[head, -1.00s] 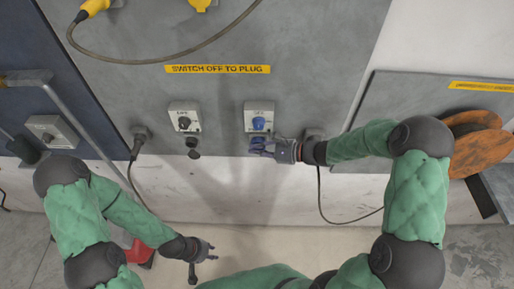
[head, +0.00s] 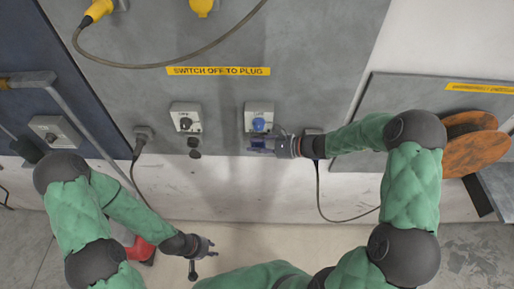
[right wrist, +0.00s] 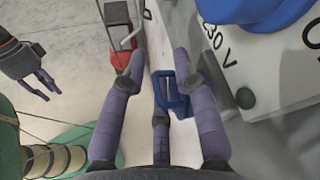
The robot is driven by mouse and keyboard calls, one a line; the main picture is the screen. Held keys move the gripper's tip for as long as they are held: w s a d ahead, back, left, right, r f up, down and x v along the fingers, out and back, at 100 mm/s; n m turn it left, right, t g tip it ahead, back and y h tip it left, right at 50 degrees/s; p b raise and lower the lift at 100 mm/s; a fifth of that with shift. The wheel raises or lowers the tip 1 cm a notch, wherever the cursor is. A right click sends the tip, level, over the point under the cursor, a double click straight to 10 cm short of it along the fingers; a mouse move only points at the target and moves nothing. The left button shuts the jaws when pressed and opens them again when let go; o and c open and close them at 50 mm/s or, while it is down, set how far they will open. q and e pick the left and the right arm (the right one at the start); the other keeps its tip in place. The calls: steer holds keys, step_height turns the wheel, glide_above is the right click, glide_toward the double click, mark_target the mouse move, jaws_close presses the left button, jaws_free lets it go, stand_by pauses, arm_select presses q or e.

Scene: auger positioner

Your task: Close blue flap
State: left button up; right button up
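The blue flap (right wrist: 178,102) hangs open below the blue socket unit (head: 258,116) on the grey panel. In the right wrist view it shows as a small blue frame between the spread fingers, nearer the right-hand finger. My right gripper (head: 258,146) is at the flap, below the blue knob (head: 259,125), and is open. In the head view its fingers largely hide the flap, and contact cannot be told. My left gripper (head: 208,256) is open and empty, low in front of the wall; it also shows in the right wrist view (right wrist: 46,88).
A similar socket unit with a black knob (head: 186,117) is to the left, with a black round part hanging below it. Cables hang from plugs on both sides. An orange reel (head: 473,144) is at the right. A red object (head: 141,249) stands on the floor.

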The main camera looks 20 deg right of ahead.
steer(key=shift+s+f, duration=0.1)
steer(key=shift+f, duration=0.05)
steer(key=v, duration=1.2)
steer(key=shift+f, duration=0.1)
